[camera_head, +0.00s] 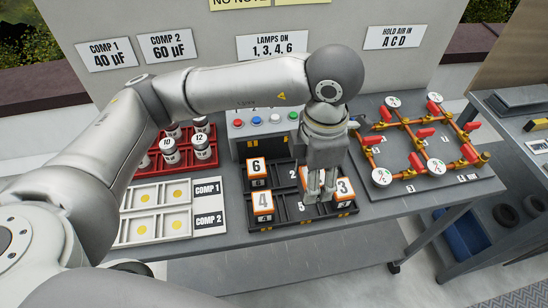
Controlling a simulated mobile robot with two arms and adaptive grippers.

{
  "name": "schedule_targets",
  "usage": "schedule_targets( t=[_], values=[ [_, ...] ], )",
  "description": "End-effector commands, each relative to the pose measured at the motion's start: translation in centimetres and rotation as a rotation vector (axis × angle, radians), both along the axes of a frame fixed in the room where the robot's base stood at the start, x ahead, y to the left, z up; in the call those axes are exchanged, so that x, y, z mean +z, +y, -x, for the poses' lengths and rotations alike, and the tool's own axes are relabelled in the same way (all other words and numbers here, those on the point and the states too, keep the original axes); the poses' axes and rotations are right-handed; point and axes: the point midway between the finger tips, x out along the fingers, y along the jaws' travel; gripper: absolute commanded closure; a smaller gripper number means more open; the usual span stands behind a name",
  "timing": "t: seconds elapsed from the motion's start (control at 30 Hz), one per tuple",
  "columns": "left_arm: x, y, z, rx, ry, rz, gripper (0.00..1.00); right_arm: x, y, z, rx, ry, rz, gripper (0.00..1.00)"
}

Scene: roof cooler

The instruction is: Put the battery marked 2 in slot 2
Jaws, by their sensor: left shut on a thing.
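A black battery tray (290,218) with marked slots sits on the grey bench. The slot marked 2 (285,174) looks empty in its visible part. White-and-orange batteries marked 6 (256,168), 4 (262,203) and 3 (344,188) sit in the tray. My left gripper (319,192) points down over the tray, left of battery 3. It is shut on a white-and-orange battery (308,182), mostly hidden by the fingers; its number cannot be read. My right gripper is out of view.
A lamp box (238,124) with coloured buttons stands behind the tray. Red-handled brass piping with gauges (417,140) is at right. A red rack (156,162) of numbered cans and a white COMP tray (125,229) are at left, partly behind my left arm.

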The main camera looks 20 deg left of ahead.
Motion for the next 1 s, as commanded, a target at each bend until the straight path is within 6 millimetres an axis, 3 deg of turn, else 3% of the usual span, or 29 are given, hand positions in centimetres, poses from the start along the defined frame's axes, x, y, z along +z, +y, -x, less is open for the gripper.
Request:
schedule_targets(
  t=[0.13,0.37,0.5,0.7,1.0],
  values=[
    [-0.4,0.5,-1.0,0.008,0.002,-0.003,0.84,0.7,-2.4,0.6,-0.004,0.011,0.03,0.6],
    [-2.6,3.6,-5.4,0.012,0.003,-0.005,0.84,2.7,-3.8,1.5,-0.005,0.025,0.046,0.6],
    [-4.7,5.3,-8.0,0.008,0.006,-0.005,0.84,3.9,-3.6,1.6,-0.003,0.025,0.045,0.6],
    [-8.1,6.8,-10.3,0.005,0.001,-0.004,0.84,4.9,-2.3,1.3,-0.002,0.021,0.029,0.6],
    [-10.0,7.6,-11.5,0.003,0.001,-0.003,0.84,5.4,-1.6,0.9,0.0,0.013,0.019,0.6]
  ],
)
